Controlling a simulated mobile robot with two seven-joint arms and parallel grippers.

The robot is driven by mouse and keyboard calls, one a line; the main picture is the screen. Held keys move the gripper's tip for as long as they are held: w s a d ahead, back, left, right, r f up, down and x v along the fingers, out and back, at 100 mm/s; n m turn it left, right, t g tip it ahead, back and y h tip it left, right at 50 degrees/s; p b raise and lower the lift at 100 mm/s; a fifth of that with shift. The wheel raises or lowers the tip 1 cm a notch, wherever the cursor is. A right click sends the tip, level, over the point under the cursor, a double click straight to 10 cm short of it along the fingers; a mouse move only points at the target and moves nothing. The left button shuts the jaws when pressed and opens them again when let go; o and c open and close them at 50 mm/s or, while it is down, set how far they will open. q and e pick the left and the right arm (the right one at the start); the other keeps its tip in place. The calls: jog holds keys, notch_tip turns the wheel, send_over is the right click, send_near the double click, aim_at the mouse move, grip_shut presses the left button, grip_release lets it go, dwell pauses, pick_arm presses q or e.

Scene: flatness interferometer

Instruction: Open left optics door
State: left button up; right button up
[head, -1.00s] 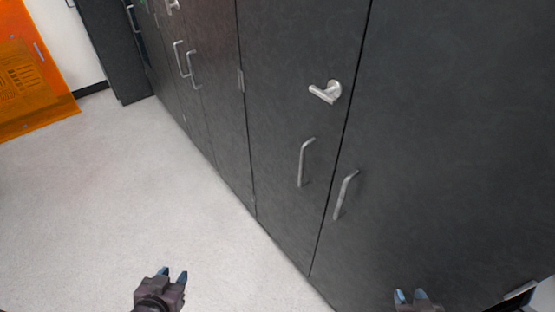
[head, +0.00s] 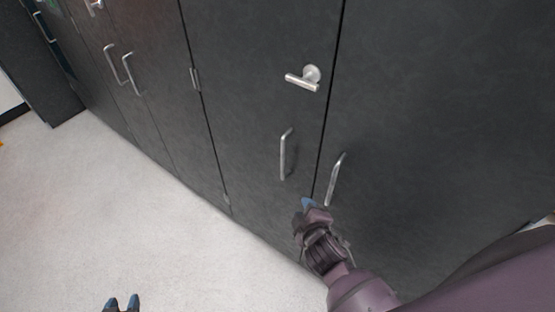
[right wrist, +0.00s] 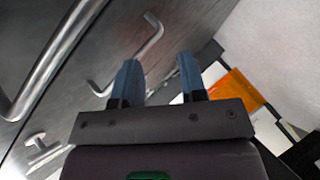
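The left optics door (head: 250,60) is a dark grey cabinet door, closed flush with the right door (head: 440,100). It carries a silver lever latch (head: 303,80) and, below, a silver bar handle (head: 284,155). The right door's bar handle (head: 336,180) is beside the seam. My right gripper (head: 308,202) is just below the two handles, apart from both. In the right wrist view its fingers (right wrist: 160,85) are spread and empty; the left door's handle (right wrist: 133,62) lies beyond them and the right door's handle (right wrist: 40,70) is nearer. My left gripper (head: 122,302) is low over the floor, fingers apart, empty.
More dark cabinet doors with paired bar handles (head: 120,70) run away to the left. The pale floor (head: 110,200) in front is clear. An orange panel (right wrist: 240,88) shows behind the gripper in the right wrist view.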

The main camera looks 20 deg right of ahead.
aim_at(283, 162)
jog(key=w+a+r+n+t+h, duration=0.2)
jog(key=w+n, duration=0.1)
jog(key=n, duration=0.8)
jog(key=w+a+r+n+t+h, duration=0.2)
jog(key=a+r+n+h, duration=0.1)
jog(key=n, duration=0.7)
jog(key=x, duration=1)
jog(key=shift+w+f, duration=0.1)
jog(key=shift+f, duration=0.15)
jog(key=shift+c, duration=0.2)
grip_shut()
